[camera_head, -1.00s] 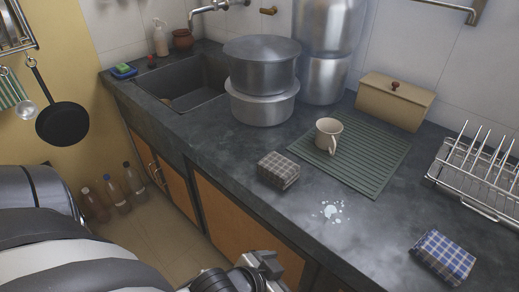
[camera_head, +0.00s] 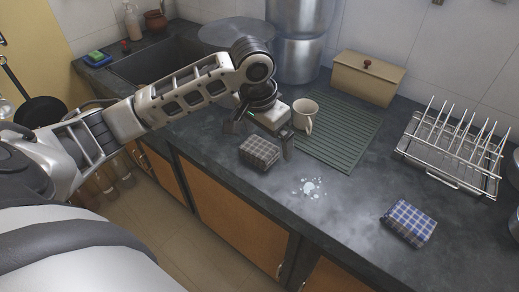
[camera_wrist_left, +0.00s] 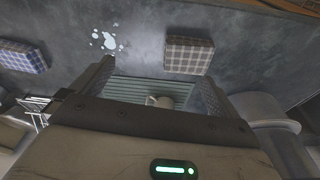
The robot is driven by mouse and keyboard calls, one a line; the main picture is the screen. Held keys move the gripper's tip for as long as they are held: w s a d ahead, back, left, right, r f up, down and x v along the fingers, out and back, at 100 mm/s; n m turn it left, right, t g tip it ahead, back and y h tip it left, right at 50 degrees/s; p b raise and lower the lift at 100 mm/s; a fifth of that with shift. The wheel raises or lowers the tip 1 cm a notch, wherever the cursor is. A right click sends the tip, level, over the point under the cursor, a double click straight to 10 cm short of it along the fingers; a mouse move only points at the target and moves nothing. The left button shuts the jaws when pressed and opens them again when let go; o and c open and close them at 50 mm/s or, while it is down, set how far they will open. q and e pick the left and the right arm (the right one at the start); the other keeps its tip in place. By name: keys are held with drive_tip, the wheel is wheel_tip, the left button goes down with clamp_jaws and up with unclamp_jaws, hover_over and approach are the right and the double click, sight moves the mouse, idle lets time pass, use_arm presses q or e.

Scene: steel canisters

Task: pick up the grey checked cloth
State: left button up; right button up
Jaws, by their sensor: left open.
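The grey checked cloth (camera_head: 259,153) lies folded in a small block on the dark counter, near its front edge. It also shows in the wrist view (camera_wrist_left: 188,55), beyond the fingertips and towards the right finger. My left gripper (camera_head: 260,138) is open and empty, its fingers spread just behind and above the cloth in the head view. It appears clear of the cloth, but its exact height is hard to tell. The gripper also shows in the wrist view (camera_wrist_left: 155,75). My right gripper is not in view.
A beige mug (camera_head: 304,113) stands on the green ribbed mat (camera_head: 345,140), close to my left gripper. A blue checked cloth (camera_head: 409,222), a white spill (camera_head: 310,188), a wire rack (camera_head: 455,150) and a tan box (camera_head: 366,80) are on the counter. My arm partly hides the pots and sink.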

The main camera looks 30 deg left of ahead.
use_arm(q)
wheel_tip(320, 180, up, 5)
drive_tip(key=n, duration=0.2)
hover_over(259, 147)
drive_tip(key=s, duration=0.2)
drive_tip(key=shift+y, duration=0.3)
drive_tip(key=f, duration=0.5)
drive_tip(key=w+f, duration=0.1)
drive_tip(key=f, duration=0.4)
drive_tip(key=w+f, duration=0.1)
drive_tip(key=f, duration=0.4)
drive_tip(key=c, duration=0.9)
